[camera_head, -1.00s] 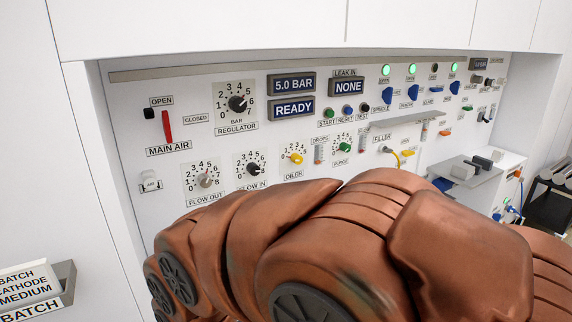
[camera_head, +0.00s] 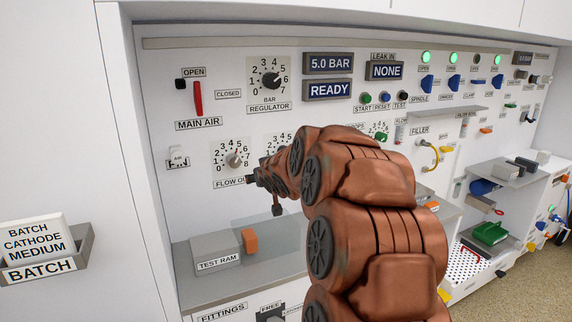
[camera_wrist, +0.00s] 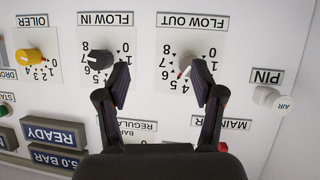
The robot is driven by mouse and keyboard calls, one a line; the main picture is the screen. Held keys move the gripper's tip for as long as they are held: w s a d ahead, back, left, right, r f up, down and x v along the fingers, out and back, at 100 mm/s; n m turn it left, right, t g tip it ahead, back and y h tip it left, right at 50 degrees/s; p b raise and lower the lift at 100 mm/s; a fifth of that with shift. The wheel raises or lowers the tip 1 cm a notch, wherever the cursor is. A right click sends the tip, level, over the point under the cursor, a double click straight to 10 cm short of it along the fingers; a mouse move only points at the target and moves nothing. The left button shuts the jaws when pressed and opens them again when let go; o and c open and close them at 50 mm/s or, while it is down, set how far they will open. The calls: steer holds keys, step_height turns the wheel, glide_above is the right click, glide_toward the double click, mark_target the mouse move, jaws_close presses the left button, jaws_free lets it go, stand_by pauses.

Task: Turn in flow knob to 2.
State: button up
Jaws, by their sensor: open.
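The flow in knob (camera_wrist: 100,62) is black on a white numbered dial and shows upside down at the left of centre in the wrist view. I cannot clearly read its pointer. In the head view my arm hides the knob, and only the top of its dial (camera_head: 279,140) shows. The grey flow out knob (camera_wrist: 187,66) is beside it; it also shows in the head view (camera_head: 234,160). My gripper (camera_wrist: 160,78) is open and empty. Its left finger overlaps the flow in dial's edge and its right finger overlaps the flow out dial. Contact is not visible.
The regulator knob (camera_head: 270,79) and red main air lever (camera_head: 197,98) are above the flow dials. The yellow oiler knob (camera_wrist: 30,56) is beside the flow in dial in the wrist view. Below, a test ram block (camera_head: 215,250) stands on a grey shelf.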

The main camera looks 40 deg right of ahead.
steer(key=w+d+t+b, duration=0.1)
steer(key=d+t+b, duration=0.4)
steer(key=d, duration=1)
steer(key=shift+n, duration=0.4)
steer(key=shift+r+p+x, duration=0.15)
steer(key=shift+p+x, duration=0.15)
steer(key=shift+x, duration=1.75)
steer(key=shift+r+p+x, duration=0.15)
steer(key=shift+p+x, duration=0.1)
steer(key=shift+x, duration=1.75)
steer(key=shift+d, duration=0.15)
steer(key=shift+s, duration=0.1)
steer(key=c, duration=1.1)
